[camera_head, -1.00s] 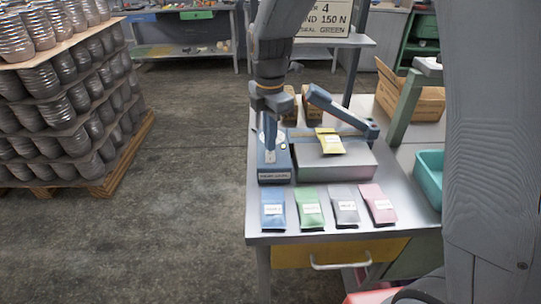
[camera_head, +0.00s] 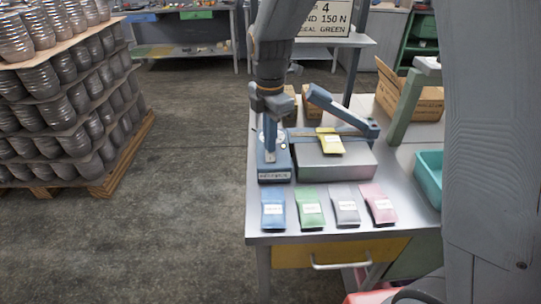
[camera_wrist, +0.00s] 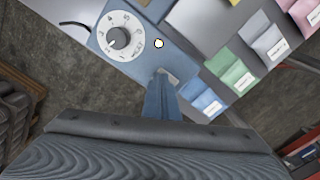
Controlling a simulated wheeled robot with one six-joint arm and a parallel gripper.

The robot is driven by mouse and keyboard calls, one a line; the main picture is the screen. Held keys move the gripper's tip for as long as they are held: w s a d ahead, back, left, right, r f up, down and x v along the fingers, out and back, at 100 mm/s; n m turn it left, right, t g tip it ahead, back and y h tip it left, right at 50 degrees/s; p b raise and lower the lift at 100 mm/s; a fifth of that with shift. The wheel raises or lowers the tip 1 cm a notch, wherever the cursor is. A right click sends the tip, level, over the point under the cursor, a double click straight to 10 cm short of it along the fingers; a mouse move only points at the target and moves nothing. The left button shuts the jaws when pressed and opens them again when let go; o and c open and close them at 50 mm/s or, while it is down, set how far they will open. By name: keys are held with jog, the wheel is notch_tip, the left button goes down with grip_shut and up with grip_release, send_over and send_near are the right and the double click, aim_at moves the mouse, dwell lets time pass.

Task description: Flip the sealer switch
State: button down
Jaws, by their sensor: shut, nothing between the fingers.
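The sealer has a blue control box (camera_head: 274,177) at the table's left side and a grey body (camera_head: 335,168) with a raised blue arm (camera_head: 340,110). In the wrist view the box top carries a numbered white dial with a dark knob (camera_wrist: 118,38) and a small pale lamp (camera_wrist: 158,43). My gripper (camera_head: 270,158) is shut and empty, pointing down over the box. In the wrist view my gripper (camera_wrist: 162,74) has its tips at a small light-grey piece (camera_wrist: 171,76), probably the switch. The fingers partly hide it; I cannot tell its position or whether they touch.
A yellow pouch (camera_head: 330,144) lies on the sealer. Blue (camera_head: 273,208), green (camera_head: 310,208), grey (camera_head: 345,206) and pink (camera_head: 378,204) pouches lie along the table front. A sign (camera_head: 325,18) stands behind; a teal bin (camera_head: 428,178) is at right.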

jog(key=shift+f, duration=0.5)
jog(key=shift+r, duration=0.1)
dwell(0.3)
notch_tip(320, 180, up, 7)
jog(key=p, duration=0.5)
dwell(0.4)
jog(key=s+d+f+m+b, duration=0.2)
jog(key=s+d+m, duration=0.3)
jog(key=m, duration=0.3)
jog(key=s+d+f+m+t+b, duration=0.1)
jog(key=s+d+f+m, duration=0.2)
jog(key=s+d+m, duration=0.2)
jog(key=s+d+f+m+b, duration=0.2)
jog(key=s+d+m, duration=0.3)
jog(key=m, duration=0.5)
jog(key=shift+f+m+b, duration=0.3)
jog(key=shift+f, duration=0.15)
